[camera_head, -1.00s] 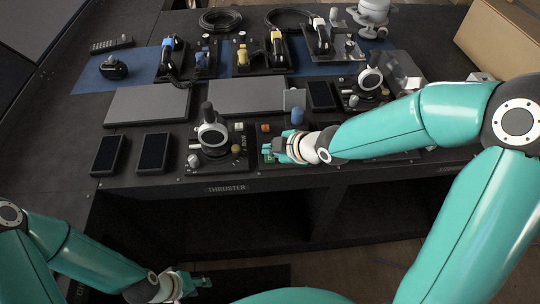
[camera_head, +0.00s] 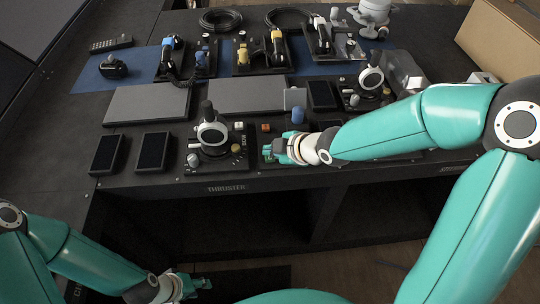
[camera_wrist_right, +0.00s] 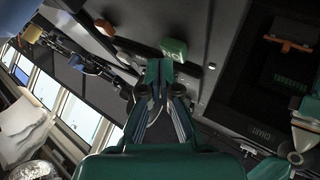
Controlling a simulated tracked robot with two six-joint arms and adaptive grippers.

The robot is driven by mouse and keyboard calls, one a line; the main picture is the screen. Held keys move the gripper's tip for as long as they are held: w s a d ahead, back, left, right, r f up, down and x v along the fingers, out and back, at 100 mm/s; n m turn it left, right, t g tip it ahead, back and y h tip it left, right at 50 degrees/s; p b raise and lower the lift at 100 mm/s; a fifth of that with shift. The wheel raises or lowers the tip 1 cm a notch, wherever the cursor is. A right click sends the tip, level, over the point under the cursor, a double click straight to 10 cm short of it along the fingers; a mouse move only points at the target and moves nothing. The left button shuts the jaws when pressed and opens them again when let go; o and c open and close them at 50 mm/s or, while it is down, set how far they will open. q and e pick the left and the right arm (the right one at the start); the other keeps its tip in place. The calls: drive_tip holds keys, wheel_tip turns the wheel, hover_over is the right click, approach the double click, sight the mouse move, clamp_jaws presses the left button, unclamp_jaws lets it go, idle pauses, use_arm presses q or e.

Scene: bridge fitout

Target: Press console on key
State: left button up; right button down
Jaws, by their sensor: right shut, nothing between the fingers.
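The green on key (camera_wrist_right: 174,50), with white lettering, sits on the dark console panel in the right wrist view. My right gripper (camera_wrist_right: 158,72) is shut and empty, its fingertips just below the green key in that picture. I cannot tell whether they touch it. In the head view my right gripper (camera_head: 268,151) is low over the console's front panel and hides the green key. An orange key (camera_head: 265,127) shows just behind it, and also in the right wrist view (camera_wrist_right: 105,27). My left gripper (camera_head: 200,283) is low in front of the console, its opening unclear.
A thruster lever (camera_head: 212,131) stands left of my right gripper, and a blue knob (camera_head: 297,116) is close behind it. Another lever (camera_head: 370,78) stands further right. Flat grey panels (camera_head: 148,104) and handsets (camera_head: 277,47) lie behind.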

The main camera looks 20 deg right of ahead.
sight(271, 158)
drive_tip(key=shift+f+b, duration=0.5)
idle(0.6)
drive_tip(key=shift+r, duration=0.1)
drive_tip(key=shift+r+p, duration=0.75)
drive_tip(key=shift+r, duration=0.05)
drive_tip(key=shift+r, duration=0.1)
wheel_tip(271, 158, up, 5)
drive_tip(key=p, duration=0.4)
drive_tip(key=shift+p, duration=0.35)
idle(0.5)
